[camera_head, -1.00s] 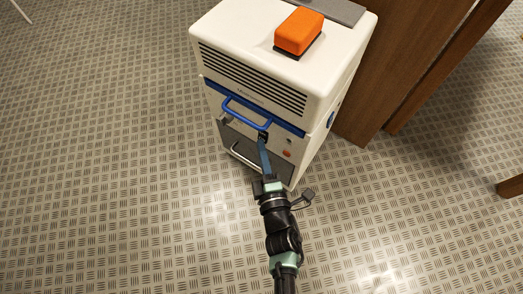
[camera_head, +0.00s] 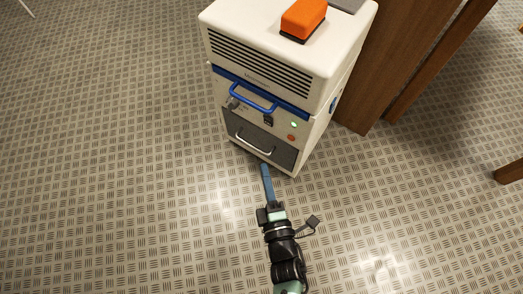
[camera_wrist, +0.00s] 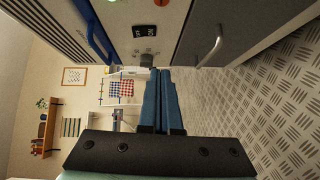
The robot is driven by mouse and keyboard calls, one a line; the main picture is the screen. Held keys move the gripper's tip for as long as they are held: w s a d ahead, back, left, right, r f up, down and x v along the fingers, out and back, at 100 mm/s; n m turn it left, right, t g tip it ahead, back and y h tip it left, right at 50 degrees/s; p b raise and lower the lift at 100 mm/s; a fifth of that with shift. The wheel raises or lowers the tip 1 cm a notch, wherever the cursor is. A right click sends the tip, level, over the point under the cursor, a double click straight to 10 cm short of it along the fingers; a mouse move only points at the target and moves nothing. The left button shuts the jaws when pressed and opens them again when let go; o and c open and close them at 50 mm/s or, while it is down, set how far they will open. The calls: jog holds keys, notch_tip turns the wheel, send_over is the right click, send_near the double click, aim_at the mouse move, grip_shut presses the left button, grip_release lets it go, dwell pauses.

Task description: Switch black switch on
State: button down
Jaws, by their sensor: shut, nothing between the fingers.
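The black switch (camera_head: 268,120) is on the front panel of the white cabinet (camera_head: 312,62), just below the blue handle (camera_head: 252,98). In the wrist view the black switch (camera_wrist: 143,31) is a dark plate with small pale lettering; its lever position is too small to tell. A green light (camera_head: 294,125) glows to the right of the switch, above an orange-red button (camera_head: 291,137). My gripper (camera_head: 264,167) has its blue fingers together and empty, apart from the cabinet and below the switch in the picture. The fingers also show in the wrist view (camera_wrist: 158,72).
A grey knob (camera_head: 233,103) sits left of the switch. A dark lower door with a metal handle (camera_head: 254,145) is below. An orange block (camera_head: 303,18) lies on the cabinet top. Brown wooden panels (camera_head: 385,60) stand right. The patterned floor (camera_head: 120,190) is clear.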

jog(key=shift+s+d+f, duration=0.1)
jog(key=shift+s, duration=0.55)
jog(key=shift+s+d+f, duration=0.1)
jog(key=shift+s, duration=0.55)
